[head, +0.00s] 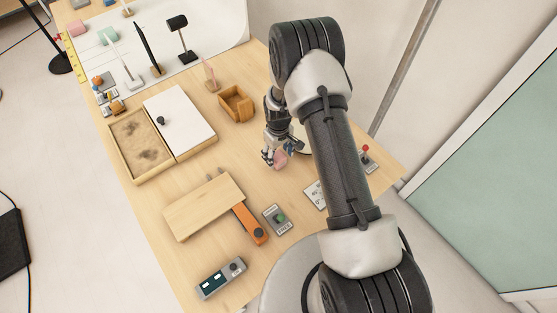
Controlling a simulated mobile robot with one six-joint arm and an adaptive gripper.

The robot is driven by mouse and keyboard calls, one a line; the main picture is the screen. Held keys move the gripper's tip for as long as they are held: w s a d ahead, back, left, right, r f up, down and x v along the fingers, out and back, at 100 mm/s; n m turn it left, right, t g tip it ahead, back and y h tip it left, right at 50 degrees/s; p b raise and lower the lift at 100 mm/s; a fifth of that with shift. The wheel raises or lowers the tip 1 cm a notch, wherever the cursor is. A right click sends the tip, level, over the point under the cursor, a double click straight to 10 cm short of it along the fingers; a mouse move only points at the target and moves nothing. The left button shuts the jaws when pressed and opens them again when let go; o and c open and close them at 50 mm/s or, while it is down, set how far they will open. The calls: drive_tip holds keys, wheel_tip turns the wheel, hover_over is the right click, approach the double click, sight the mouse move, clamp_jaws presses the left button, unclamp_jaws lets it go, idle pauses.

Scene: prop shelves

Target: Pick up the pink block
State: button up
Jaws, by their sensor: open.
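Another pink block-like thing (78,28) lies far off at the top left, on the white sheet.
A small wooden box (236,105) and a sand tray (141,150) with a white panel (181,117) stand left of my gripper. A wooden board (203,207), an orange bar (250,224) and a grey switch box (277,219) lie nearer. My arm hides some of the table's right side.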

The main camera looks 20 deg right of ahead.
wheel_tip(320, 180, down, 2)
drive_tip(key=shift+w+f, duration=0.1)
drive_tip(key=c, duration=1.2)
drive_tip(key=shift+c, duration=0.3)
drive_tip(key=shift+r, duration=0.2)
